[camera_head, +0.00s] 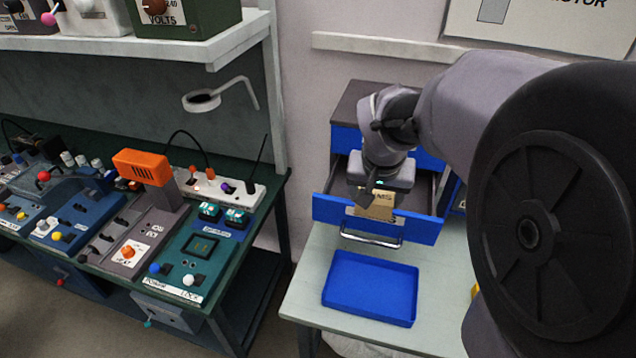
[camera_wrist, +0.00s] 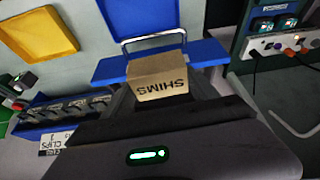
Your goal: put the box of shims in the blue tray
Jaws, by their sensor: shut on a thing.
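The box of shims (camera_head: 382,204) is a small brown cardboard box; its SHIMS label reads upside down in the wrist view (camera_wrist: 158,80). My gripper (camera_head: 374,207) is shut on it, with a dark finger on each side. It holds the box at the open drawer, just behind and above the drawer's blue front (camera_head: 420,228). The blue tray (camera_head: 370,288) lies flat and empty on the pale table, in front of the drawer. Part of the tray also shows at the top of the wrist view (camera_wrist: 142,16).
The drawer front with its metal handle (camera_head: 371,238) stands between the box and the tray. A yellow tray (camera_wrist: 40,36) and a blue holder of several dark items (camera_wrist: 75,112) show in the wrist view. A bench of instruments (camera_head: 195,245) stands left.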

